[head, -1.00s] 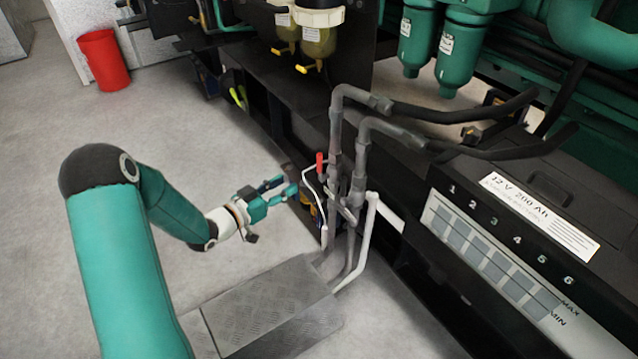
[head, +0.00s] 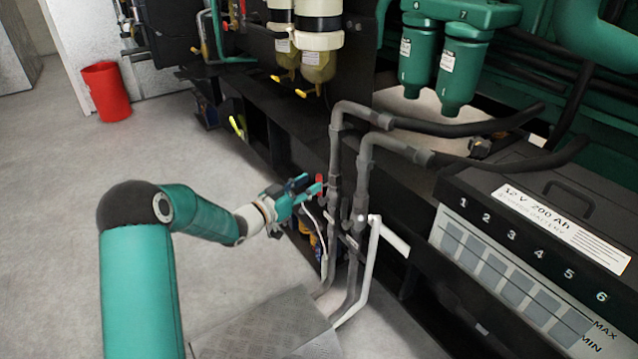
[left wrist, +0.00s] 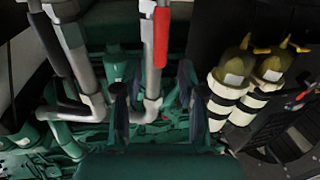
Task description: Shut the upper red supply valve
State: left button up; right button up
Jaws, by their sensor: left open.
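The red valve handle (head: 320,183) stands upright beside the front grey pipe in the head view. It is partly hidden behind my fingertips there. In the left wrist view the red handle (left wrist: 161,38) shows at the top centre, along a grey pipe (left wrist: 152,80). My left gripper (head: 312,187) is open and comes from the left, with its fingertips close to the handle. In the left wrist view, the fingers of my left gripper (left wrist: 157,105) stand apart on either side of the pipe in the picture. I cannot tell whether they touch it. My right gripper is not in view.
Grey pipes (head: 362,190) and a white pipe (head: 371,262) rise close to the gripper. A tread-plate step (head: 265,325) lies below, and a black battery (head: 530,240) stands at right. Yellow-handled filter bowls (head: 318,68) hang above. The floor at left is clear up to a red bin (head: 106,92).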

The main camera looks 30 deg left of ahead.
aim_at(319, 178)
pick_arm(q)
jog(key=shift+w+d+b, duration=0.2)
jog(key=shift+w+d, duration=0.05)
jog(key=shift+w, duration=0.9)
jog(key=shift+w+d+b, duration=0.2)
jog(key=shift+w, duration=0.9)
grip_shut()
